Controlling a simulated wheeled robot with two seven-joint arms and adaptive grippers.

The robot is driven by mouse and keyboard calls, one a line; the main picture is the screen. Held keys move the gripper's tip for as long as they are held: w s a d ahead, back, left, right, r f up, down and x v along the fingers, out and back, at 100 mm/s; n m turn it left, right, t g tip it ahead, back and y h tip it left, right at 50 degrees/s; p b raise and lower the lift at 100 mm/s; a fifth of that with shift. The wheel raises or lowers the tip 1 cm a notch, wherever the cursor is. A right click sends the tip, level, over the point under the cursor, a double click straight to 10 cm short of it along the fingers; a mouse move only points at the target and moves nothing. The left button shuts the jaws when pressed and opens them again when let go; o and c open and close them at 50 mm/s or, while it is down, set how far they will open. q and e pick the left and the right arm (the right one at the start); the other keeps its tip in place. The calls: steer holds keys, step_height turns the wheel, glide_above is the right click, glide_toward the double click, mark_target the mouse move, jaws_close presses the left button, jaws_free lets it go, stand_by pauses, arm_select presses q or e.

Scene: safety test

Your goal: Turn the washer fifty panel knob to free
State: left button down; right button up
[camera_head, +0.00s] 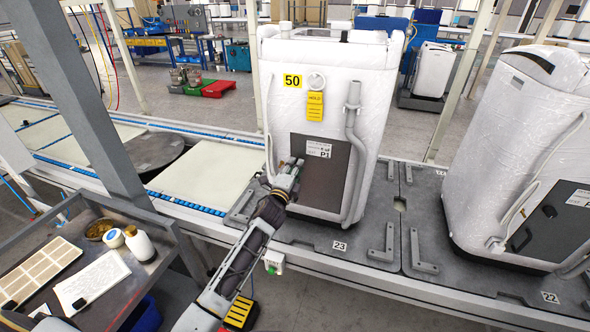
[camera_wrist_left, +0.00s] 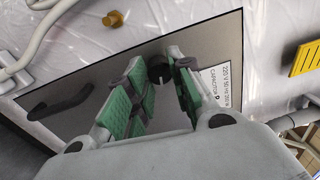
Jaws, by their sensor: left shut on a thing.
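The washer marked fifty (camera_head: 275,120) stands upright, white and wrapped in clear film, with a yellow "50" label. Its dark grey panel (camera_head: 335,190) carries a white label reading P1 and also fills the middle of the left wrist view (camera_wrist_left: 75,100). My left gripper (camera_head: 292,165) is at the panel's left part. In the left wrist view its green-padded fingers (camera_wrist_left: 157,95) are shut on a small black knob (camera_wrist_left: 154,71). The fingers hide part of the knob, and I cannot read its setting. The head view does not show the knob clearly. My right gripper is not in view.
A yellow HOLD tag (camera_head: 315,106) hangs from a round white dial above the panel. A grey hose (camera_head: 352,130) runs down the washer's right side. Another wrapped washer (camera_head: 500,150) stands right. A workbench (camera_head: 150,270) with bottle and papers is at lower left.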

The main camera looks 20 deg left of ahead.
arm_select(q)
steer(key=shift+n, duration=1.2)
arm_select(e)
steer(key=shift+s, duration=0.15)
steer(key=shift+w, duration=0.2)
arm_select(q)
steer(key=c, duration=1.2)
jaws_free()
steer(key=shift+s, duration=0.2)
steer(key=s, duration=1.1)
steer(key=shift+s+a+f, duration=0.25)
steer(key=shift+s+f, duration=0.05)
steer(key=shift+f, duration=0.1)
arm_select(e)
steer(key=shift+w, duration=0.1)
